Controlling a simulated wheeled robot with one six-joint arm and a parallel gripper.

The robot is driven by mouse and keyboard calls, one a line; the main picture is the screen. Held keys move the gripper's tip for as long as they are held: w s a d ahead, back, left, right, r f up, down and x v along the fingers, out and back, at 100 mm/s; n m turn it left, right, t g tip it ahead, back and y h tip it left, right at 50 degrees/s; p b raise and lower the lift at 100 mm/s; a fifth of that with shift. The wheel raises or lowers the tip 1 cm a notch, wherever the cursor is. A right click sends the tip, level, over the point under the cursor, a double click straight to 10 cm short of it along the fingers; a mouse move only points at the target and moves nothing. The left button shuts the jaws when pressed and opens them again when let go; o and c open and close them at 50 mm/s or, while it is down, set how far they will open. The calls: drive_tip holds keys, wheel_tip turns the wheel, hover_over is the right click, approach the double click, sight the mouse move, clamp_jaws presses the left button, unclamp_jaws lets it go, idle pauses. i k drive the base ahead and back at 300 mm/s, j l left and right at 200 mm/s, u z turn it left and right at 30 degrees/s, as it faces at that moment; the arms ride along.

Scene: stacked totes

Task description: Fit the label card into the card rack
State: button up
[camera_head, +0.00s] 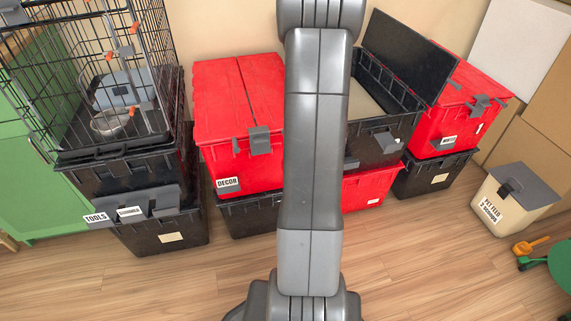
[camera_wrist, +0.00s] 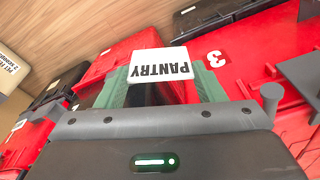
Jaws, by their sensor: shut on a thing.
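The label card (camera_wrist: 160,64) is white with PANTRY in black letters, upside down in the wrist view. My gripper (camera_wrist: 160,80) is shut on it, with green fingers at either side of the card. In the head view my own arm hides the gripper and the card. The dark grey card rack (camera_head: 165,203) is on the front of the black tote stack at left. It carries a TOOLS card (camera_head: 96,217) at its left end and another white card (camera_head: 130,211) beside it. Its right part shows no card. I cannot make out the rack in the wrist view.
A wire cage (camera_head: 85,90) stands on the black totes above the rack. A red DECOR tote (camera_head: 240,150) is to its right, then a black tote (camera_head: 385,135) with its lid raised. A beige pet feed bin (camera_head: 510,205) stands at right. The wooden floor in front is mostly clear.

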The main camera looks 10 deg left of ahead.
sight(167, 213)
drive_tip(key=k+j+u, duration=0.2)
drive_tip(key=j, duration=0.25)
drive_tip(key=k+j+u, duration=0.15)
drive_tip(key=j, duration=0.3)
drive_tip(key=j+u, duration=0.2)
drive_tip(key=j, duration=0.25)
drive_tip(key=k+j+u, duration=0.2)
drive_tip(key=j, duration=0.3)
drive_tip(key=i, duration=0.05)
